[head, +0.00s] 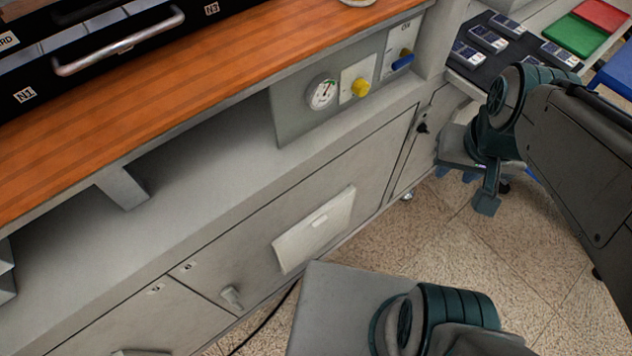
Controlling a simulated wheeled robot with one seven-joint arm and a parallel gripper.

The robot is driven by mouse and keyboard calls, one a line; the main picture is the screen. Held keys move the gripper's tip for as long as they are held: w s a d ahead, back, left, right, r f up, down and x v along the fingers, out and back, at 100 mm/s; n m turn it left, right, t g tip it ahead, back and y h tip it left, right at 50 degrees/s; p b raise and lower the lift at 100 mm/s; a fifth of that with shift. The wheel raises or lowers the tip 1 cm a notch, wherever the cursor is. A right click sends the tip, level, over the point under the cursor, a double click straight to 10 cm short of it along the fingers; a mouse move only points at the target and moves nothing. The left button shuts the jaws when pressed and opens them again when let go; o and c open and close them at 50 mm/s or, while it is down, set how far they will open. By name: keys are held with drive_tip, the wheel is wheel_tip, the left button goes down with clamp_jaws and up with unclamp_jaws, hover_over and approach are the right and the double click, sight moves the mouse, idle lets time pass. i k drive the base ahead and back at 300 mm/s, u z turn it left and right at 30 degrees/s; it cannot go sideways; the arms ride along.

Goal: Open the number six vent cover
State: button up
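No vent cover marked six can be made out in the head view. The black unit (110,35) at the upper left carries the labels N1 and N3 and has a silver bar handle (118,42). My gripper (454,171) is at the right, low beside the cabinet's right end and above the tiled floor. It is far from the black unit and touches nothing that I can see. My wrist hides much of it, so its opening is unclear.
A wooden worktop (190,90) runs along the grey cabinet. Below it are a gauge (322,93), a yellow knob (360,88) and a blue lever (402,62). A pale panel (313,230) is on the cabinet front. A dark cable (265,322) lies on the floor. Open tiled floor (440,255) is at the right.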

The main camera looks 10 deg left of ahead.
sight(305, 238)
drive_tip(key=z, duration=0.5)
drive_tip(key=k, duration=0.85)
drive_tip(key=u, duration=1.55)
